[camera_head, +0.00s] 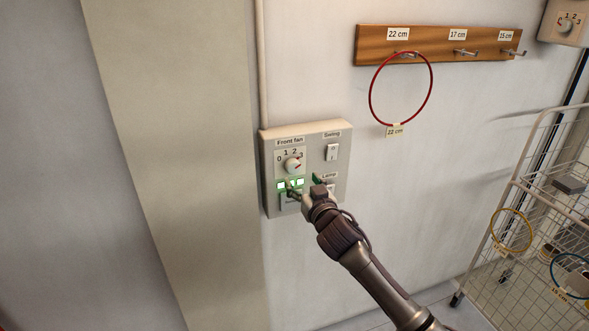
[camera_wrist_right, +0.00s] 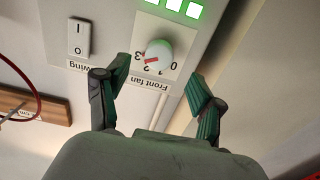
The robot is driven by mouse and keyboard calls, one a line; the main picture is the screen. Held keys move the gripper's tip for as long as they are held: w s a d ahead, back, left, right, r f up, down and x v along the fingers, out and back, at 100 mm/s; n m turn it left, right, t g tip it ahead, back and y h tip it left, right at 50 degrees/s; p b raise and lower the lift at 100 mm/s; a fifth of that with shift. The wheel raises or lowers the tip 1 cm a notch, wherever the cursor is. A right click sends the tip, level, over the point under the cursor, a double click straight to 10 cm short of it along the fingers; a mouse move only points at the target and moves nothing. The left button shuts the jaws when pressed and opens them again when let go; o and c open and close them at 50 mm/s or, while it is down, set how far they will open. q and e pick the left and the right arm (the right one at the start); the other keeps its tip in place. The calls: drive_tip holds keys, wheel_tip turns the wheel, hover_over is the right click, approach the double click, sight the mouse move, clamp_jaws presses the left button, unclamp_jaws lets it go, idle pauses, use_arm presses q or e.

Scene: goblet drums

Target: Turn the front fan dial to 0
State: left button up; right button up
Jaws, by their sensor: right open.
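The front fan dial (camera_head: 292,166) is a round pale knob with a red pointer mark on the grey wall panel (camera_head: 338,153), with a scale of 0 to 3. The pointer is turned toward the 3 side. In the right wrist view the dial (camera_wrist_right: 158,53) shows upside down, between the fingers and beyond them. My right gripper (camera_head: 303,182) is at the panel, just below the dial. Its fingers (camera_wrist_right: 156,72) are open, one on each side of the dial, with nothing between them; I cannot tell whether they touch it. My left gripper is out of view.
Lit green lights (camera_head: 292,184) sit under the dial. A swing switch (camera_head: 332,152) is beside it; the lamp control is partly hidden by my gripper. A red ring (camera_head: 372,100) hangs from a wooden hook rack (camera_head: 432,44). A white wire rack (camera_head: 512,185) stands at the right.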

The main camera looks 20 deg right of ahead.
sight(295, 170)
drive_tip(key=shift+w+p, duration=0.3)
drive_tip(key=shift+w, duration=2.6)
drive_tip(key=c, duration=1.1)
